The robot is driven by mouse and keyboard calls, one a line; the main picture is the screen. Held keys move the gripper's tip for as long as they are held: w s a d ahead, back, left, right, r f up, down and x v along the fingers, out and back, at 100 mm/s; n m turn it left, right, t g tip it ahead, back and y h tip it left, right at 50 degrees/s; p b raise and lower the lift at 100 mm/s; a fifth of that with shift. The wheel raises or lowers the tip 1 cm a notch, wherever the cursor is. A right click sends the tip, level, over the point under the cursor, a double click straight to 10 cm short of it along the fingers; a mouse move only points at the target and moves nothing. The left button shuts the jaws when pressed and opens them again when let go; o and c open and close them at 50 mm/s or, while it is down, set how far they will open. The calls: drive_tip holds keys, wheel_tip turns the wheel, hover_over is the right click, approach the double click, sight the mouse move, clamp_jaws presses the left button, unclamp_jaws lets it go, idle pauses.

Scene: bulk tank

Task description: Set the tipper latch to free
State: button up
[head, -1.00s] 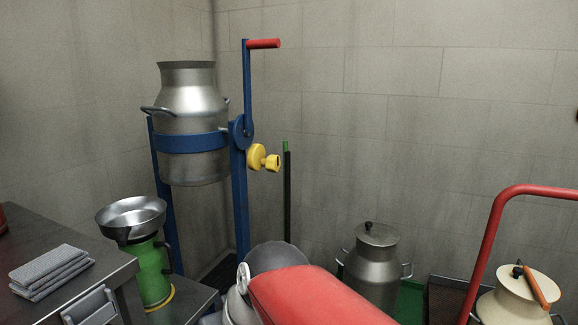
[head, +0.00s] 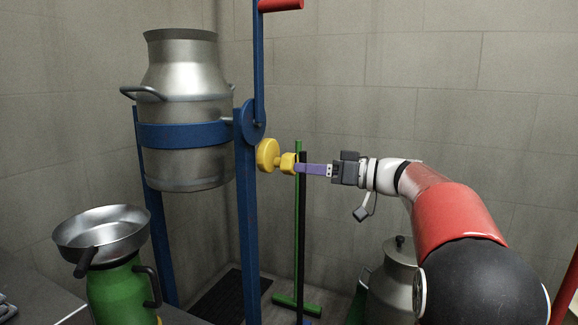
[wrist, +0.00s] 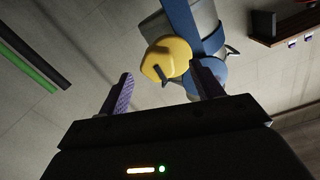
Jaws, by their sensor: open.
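The tipper latch is a yellow knob (head: 288,163) on a short stem from a round yellow disc (head: 267,155), on the blue tipper frame (head: 246,215). The frame holds an upright metal milk can (head: 186,120) in a blue band. My gripper (head: 303,168) has come in from the right, level with the knob, its purple fingers right at it. In the wrist view my gripper (wrist: 163,88) is open, and the yellow knob (wrist: 166,58) shows beyond and between the fingertips. I cannot tell whether a finger touches it. Nothing is held.
A crank with a red handle (head: 281,4) rises above the latch. A green pole (head: 298,230) and a dark one stand behind my fingers. A metal bowl (head: 103,228) on a green body (head: 120,290) stands at lower left. A lidded can (head: 390,285) is below my arm.

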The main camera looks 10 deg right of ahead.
sight(283, 164)
drive_tip(key=x, duration=0.7)
drive_tip(key=shift+w+a+r+p, duration=0.15)
drive_tip(key=shift+w+p, duration=0.15)
drive_tip(key=shift+w, duration=0.15)
drive_tip(key=c, duration=1)
